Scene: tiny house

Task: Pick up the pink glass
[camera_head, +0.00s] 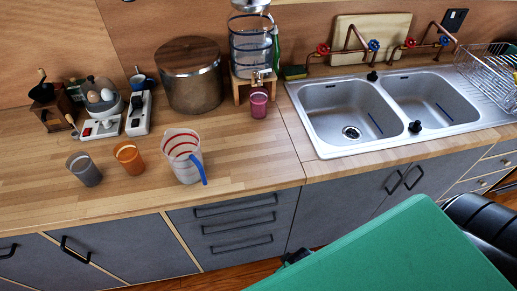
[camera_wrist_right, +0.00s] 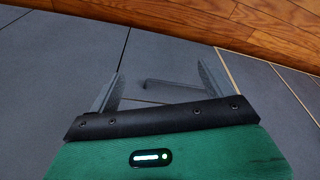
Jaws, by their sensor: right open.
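The pink glass (camera_head: 258,105) stands upright on the wooden counter in the head view, in front of the water dispenser and under its tap. My right arm comes in from the lower right of the head view, and its green link covers part of the cabinet fronts. In the right wrist view my right gripper (camera_wrist_right: 160,85) is open and empty, its two fingers wide apart in front of grey cabinet fronts. The glass does not show in the wrist view. My left gripper is in neither view.
A water dispenser (camera_head: 252,48) on a wooden stand is behind the glass, a steel pot (camera_head: 193,80) to its left. A measuring jug (camera_head: 184,158), an orange cup (camera_head: 129,158) and a grey cup (camera_head: 84,170) stand further left. A double sink (camera_head: 405,131) is right. Counter before the glass is clear.

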